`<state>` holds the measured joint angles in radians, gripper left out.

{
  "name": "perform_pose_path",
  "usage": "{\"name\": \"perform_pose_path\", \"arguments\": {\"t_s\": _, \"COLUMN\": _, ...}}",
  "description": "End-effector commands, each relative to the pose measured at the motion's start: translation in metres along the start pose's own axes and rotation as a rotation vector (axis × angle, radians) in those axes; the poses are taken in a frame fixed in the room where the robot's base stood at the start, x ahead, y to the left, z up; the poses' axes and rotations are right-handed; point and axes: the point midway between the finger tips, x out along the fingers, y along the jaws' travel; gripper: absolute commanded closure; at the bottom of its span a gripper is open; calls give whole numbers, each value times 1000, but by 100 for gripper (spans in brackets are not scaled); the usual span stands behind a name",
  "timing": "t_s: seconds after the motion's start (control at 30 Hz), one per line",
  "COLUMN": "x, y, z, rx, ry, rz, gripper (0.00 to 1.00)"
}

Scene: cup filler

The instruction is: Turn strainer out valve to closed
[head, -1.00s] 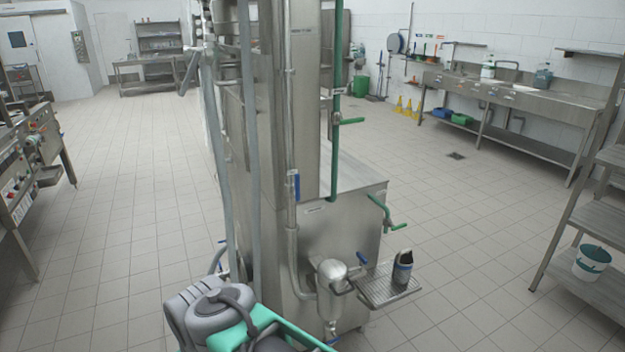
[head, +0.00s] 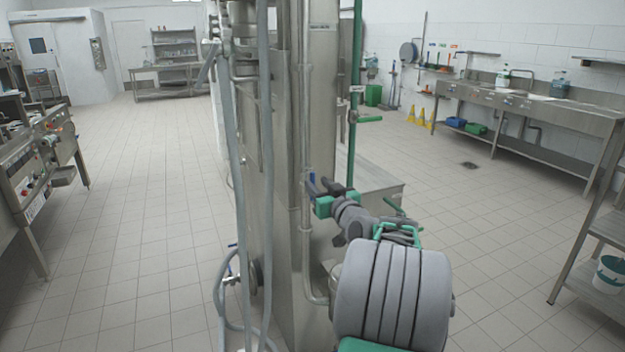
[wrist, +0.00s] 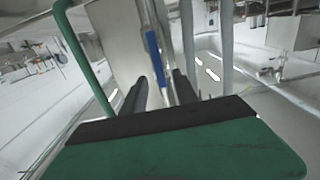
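The valve is a blue lever handle (head: 311,183) on the upright steel pipe (head: 305,130) on the machine's right-hand side. The handle lies along the pipe. In the wrist view the blue handle (wrist: 154,56) shows just beyond my fingertips, in line with the pipe. My gripper (head: 322,188) is raised beside the handle in the head view. In the wrist view my gripper (wrist: 160,88) has its two dark fingers apart, with the handle ahead of the gap. I cannot tell whether a finger touches it. My arm hides most of the strainer below.
A green pipe with a green handle (head: 368,119) stands right of the steel column. Grey hoses (head: 268,200) hang on the left. Another blue handle (head: 231,246) is low on the left. The tiled floor is clear on both sides.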

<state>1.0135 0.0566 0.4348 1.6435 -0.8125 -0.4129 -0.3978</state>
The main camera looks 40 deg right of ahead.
Motion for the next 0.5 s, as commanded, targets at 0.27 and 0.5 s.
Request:
{"name": "perform_pose_path", "arguments": {"t_s": 0.27, "x": 40, "y": 0, "z": -1, "rx": -1, "ry": -2, "rz": 0, "gripper": 65}}
{"name": "perform_pose_path", "arguments": {"t_s": 0.5, "x": 41, "y": 0, "z": 0, "rx": -1, "ry": -2, "rz": 1, "gripper": 65}}
